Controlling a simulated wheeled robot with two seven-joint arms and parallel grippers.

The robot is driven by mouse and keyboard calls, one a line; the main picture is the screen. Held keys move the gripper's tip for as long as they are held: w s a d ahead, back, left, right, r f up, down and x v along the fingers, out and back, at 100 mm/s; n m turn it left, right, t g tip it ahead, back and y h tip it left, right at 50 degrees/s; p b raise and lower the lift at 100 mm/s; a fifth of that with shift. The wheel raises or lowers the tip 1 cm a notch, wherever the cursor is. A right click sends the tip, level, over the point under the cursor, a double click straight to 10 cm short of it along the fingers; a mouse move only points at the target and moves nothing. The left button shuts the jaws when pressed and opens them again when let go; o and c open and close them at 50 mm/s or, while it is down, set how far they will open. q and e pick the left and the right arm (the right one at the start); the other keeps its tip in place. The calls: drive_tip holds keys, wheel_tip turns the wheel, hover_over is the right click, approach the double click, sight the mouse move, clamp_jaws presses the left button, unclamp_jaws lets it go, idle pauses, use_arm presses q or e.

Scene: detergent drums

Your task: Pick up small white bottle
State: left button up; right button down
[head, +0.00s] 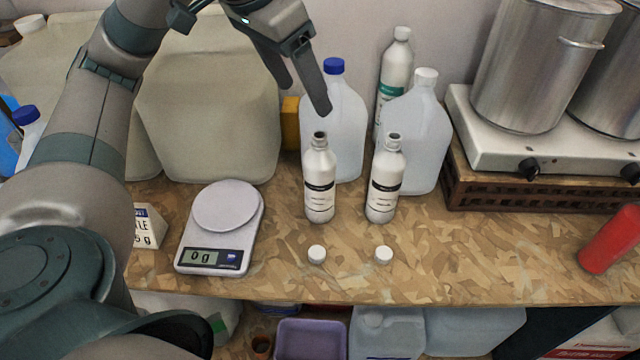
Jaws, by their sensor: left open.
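Two small white bottles with dark label bands stand upright and uncapped side by side on the wood-chip bench. One is the left small white bottle (319,182); the other is the right small white bottle (384,182). Two white caps lie in front of them, the left cap (317,254) and the right cap (383,254). My left gripper (305,98) is open and empty, pointing down above and slightly behind the left bottle. One fingertip shows close above that bottle's mouth; whether they touch is not clear. My right gripper is not in view.
A white scale (222,225) reading 0 g stands left of the bottles. Jugs (343,125) and a taller bottle (396,68) stand close behind. Large drums (208,100) are at left, a stove (550,140) with pots at right. The front bench edge is clear.

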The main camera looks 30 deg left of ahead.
use_arm(q)
drive_tip(key=p, duration=0.1)
approach(326, 149)
drive_tip(key=x, duration=0.3)
drive_tip(key=w+x, duration=0.1)
drive_tip(key=x, duration=0.1)
drive_tip(key=shift+a, duration=0.25)
drive_tip(key=shift+w+f, duration=0.3)
drive_tip(key=shift+f, duration=0.2)
drive_tip(key=shift+p+x, duration=0.5)
drive_tip(key=shift+x, duration=0.35)
drive_tip(key=f, duration=0.2)
drive_tip(key=shift+w+a+f+p, duration=0.15)
drive_tip(key=shift+w+f+p, duration=0.15)
drive_tip(key=shift+f+p, duration=0.1)
drive_tip(key=shift+w+f, duration=0.2)
drive_tip(key=shift+f, duration=0.2)
